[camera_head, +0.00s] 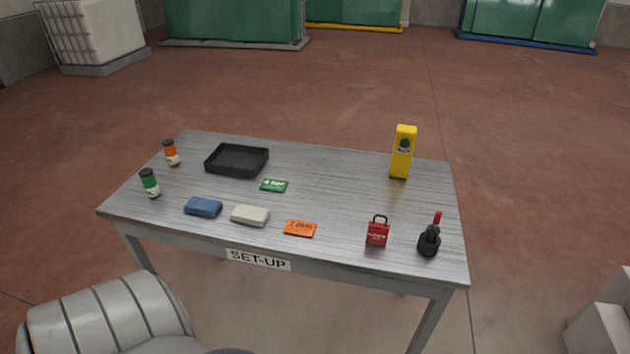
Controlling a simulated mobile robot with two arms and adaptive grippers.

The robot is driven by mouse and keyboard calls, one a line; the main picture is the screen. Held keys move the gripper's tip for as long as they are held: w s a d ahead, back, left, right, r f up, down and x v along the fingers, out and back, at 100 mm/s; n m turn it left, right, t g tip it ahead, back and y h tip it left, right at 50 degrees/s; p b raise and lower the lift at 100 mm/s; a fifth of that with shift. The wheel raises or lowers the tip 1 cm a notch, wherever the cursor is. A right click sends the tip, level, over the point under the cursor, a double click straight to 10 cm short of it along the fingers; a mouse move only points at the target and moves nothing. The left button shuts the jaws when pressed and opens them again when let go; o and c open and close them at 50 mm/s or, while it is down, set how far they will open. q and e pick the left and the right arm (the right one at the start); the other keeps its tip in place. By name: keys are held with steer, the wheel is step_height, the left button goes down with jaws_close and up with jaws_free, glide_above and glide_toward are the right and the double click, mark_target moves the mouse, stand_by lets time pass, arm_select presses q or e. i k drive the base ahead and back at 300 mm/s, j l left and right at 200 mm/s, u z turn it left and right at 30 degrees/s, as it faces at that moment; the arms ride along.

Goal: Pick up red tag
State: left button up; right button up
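I see no plainly red flat tag. A flat orange tag (300,228) with dark print lies near the front edge of the table (330,190). A red padlock (377,233) with a dark shackle and pale lettering stands to its right. A black tool with a red handle (429,240) stands right of the padlock. A flat green tag (273,185) with white print lies mid-table. Neither of my grippers is in the head view.
A blue block (203,207) and a pale grey block (250,215) lie left of the orange tag. A black tray (237,160), orange bottle (171,153), green bottle (150,184) and yellow device (403,152) are on the table. The table's centre right is clear.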

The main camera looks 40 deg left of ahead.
mark_target(377, 234)
steer(key=u, duration=0.95)
